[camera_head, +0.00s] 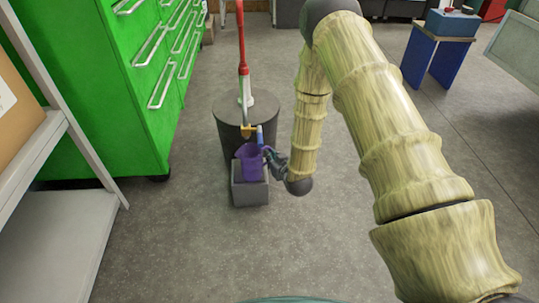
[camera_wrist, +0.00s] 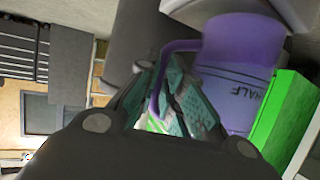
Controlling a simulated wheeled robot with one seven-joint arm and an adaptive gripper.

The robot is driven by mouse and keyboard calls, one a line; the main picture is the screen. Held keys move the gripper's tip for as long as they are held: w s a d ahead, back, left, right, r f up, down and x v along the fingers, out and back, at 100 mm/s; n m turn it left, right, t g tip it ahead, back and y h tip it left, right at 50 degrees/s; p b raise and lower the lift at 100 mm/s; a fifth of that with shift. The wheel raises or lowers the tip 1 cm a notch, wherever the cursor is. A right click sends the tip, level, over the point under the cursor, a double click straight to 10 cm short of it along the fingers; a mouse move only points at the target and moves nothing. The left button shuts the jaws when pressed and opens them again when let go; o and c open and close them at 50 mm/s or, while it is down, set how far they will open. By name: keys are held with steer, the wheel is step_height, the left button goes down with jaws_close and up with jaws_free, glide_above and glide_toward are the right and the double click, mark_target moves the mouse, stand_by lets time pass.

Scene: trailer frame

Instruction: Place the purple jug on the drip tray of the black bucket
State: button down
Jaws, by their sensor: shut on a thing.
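The purple jug (camera_head: 249,163) is upright in the head view, at the front of the black bucket (camera_head: 230,122) and under its tap (camera_head: 248,131). The grey drip tray block (camera_head: 250,192) stands on the floor at the bucket's foot. The jug's lower end overlaps the top of this block; I cannot tell whether it rests there or hovers just above. My gripper (camera_head: 271,155) is at the jug's right side. In the wrist view my gripper (camera_wrist: 175,95) is shut on the handle of the jug (camera_wrist: 238,65). The jug's inside is hidden in the wrist view.
A red and white post (camera_head: 243,60) rises from the bucket's top. A green drawer cabinet (camera_head: 110,90) stands close on the left, with a white shelf (camera_head: 60,235) in front. A blue table (camera_head: 435,55) is at the back right. The floor around the block is clear.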

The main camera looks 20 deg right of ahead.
steer(key=b+x, duration=0.2)
steer(key=x, duration=0.2)
steer(key=shift+w+b, duration=0.2)
steer(key=shift+b, duration=0.2)
steer(key=shift+f, duration=0.1)
steer(key=c, duration=1.5)
jaws_free()
steer(key=shift+c, duration=0.2)
